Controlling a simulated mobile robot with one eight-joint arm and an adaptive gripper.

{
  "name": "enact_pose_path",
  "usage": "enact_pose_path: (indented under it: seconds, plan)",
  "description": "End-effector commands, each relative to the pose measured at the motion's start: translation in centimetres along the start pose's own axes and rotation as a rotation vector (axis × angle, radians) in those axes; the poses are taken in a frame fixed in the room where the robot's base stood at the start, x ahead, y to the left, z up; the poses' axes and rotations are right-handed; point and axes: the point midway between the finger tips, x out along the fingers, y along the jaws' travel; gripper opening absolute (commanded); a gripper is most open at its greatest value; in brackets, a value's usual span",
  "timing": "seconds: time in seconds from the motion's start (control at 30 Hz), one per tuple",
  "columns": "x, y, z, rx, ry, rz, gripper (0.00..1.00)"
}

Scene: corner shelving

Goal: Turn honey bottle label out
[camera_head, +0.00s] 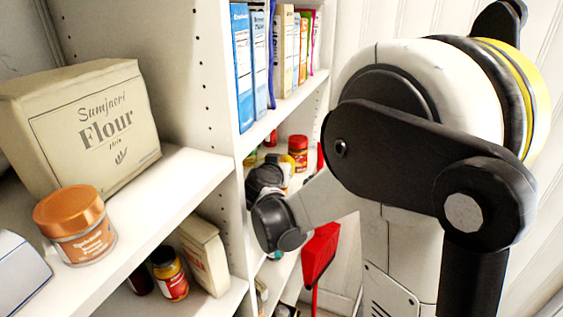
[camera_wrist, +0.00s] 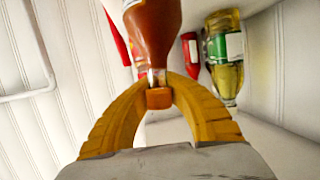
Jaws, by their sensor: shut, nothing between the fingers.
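In the wrist view an amber-brown bottle (camera_wrist: 155,28), which looks like the honey bottle, appears with its narrow end toward my gripper (camera_wrist: 158,84). A pale strip shows at its left edge; its label is not readable. My gripper's yellow fingers are shut, with the tips close to the bottle's narrow end. A small orange-brown piece (camera_wrist: 158,98) shows at the tips; I cannot tell whether it is the bottle's cap. I cannot tell whether the fingers touch the bottle. In the head view my arm hides the fingertips and the bottle cannot be made out.
A yellow oil bottle with a green label (camera_wrist: 226,60) and a red bottle (camera_wrist: 190,55) stand close to the right in the wrist view. In the head view, a red-lidded jar (camera_head: 298,153), boxes (camera_head: 242,65), a flour bag (camera_head: 95,130) and a copper-lidded jar (camera_head: 76,225) occupy the shelves.

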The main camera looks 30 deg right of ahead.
Motion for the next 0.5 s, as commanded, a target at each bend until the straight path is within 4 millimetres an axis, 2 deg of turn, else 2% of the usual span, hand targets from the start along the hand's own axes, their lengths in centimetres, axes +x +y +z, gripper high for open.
enact_pose_path:
  seconds: [0.27, 0.37, 0.5]
  plan:
    - [-0.03, 0.07, 0.03, 0.015, 0.000, 0.047, 0.00]
    - [-0.03, 0.06, 0.02, 0.015, 0.000, 0.046, 0.29]
    - [-0.03, 0.05, 0.02, 0.014, 0.000, 0.046, 0.31]
